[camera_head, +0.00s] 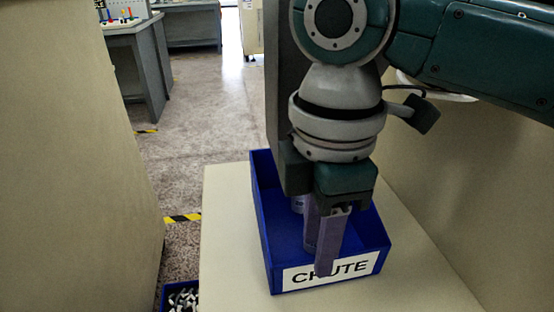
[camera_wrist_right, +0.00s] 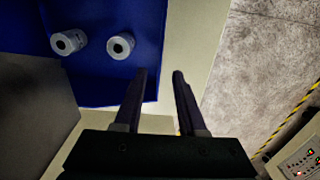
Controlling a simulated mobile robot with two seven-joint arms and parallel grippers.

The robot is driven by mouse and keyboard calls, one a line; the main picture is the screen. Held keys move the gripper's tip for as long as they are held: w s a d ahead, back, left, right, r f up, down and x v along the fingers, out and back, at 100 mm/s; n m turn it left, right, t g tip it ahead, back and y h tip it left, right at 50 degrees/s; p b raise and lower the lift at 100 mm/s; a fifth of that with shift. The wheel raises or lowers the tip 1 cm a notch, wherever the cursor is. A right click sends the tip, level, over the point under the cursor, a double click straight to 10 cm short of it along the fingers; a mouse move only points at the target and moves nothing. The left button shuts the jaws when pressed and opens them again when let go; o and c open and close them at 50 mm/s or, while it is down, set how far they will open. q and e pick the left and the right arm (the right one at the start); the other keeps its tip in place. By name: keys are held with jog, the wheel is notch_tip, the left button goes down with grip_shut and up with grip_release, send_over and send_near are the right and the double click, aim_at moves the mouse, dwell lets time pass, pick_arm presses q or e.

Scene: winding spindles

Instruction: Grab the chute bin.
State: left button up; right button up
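The chute bin is an open blue box (camera_head: 263,215) with a white label reading CHUTE on its near wall. It stands upright on a cream surface (camera_head: 225,230). My right gripper (camera_head: 318,258) points down at its near wall and partly covers the label. In the right wrist view, the two fingers (camera_wrist_right: 159,73) are apart, with the blue bin's (camera_wrist_right: 105,88) edge showing between them. Whether they touch the wall is unclear. Two grey-white cylinders, one left (camera_wrist_right: 68,42) and one right (camera_wrist_right: 120,46), lie in the bin. My left gripper is out of view.
A second blue bin (camera_head: 164,298) with small parts sits low at the bottom left. A tall cream panel (camera_head: 75,160) stands at the left, with bare floor (camera_head: 190,130) beyond it. Grey workbenches (camera_head: 140,65) are at the back. A cream wall (camera_head: 430,190) rises on the right.

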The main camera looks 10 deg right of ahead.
aim_at(310, 285)
notch_tip(310, 285, down, 6)
jog(key=shift+f+b, duration=0.1)
jog(key=shift+b, duration=0.65)
jog(key=c, duration=0.6)
grip_shut()
